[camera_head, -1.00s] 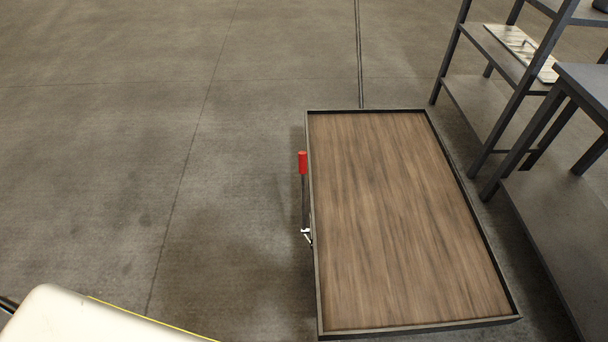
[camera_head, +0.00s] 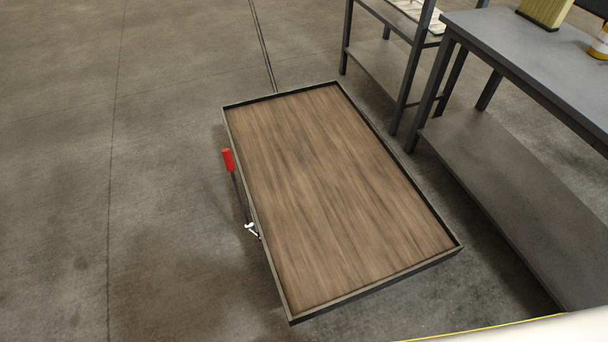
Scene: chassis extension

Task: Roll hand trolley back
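The hand trolley (camera_head: 335,190) stands on the floor in the middle of the head view. It has a flat wood-grain deck with a low dark rim, and the deck is empty. A red grip (camera_head: 228,159) on a dark bar sticks out at its left side, with a small white metal piece (camera_head: 251,229) lower on that side. The wheels are hidden under the deck. Neither of my grippers shows in the view, so nothing of mine is seen touching the trolley.
A grey workbench (camera_head: 520,45) with a lower shelf stands close on the right, holding a yellowish box (camera_head: 545,12). A dark shelf rack (camera_head: 372,55) stands behind the trolley at the upper right. The concrete floor (camera_head: 60,180) on the left is clear.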

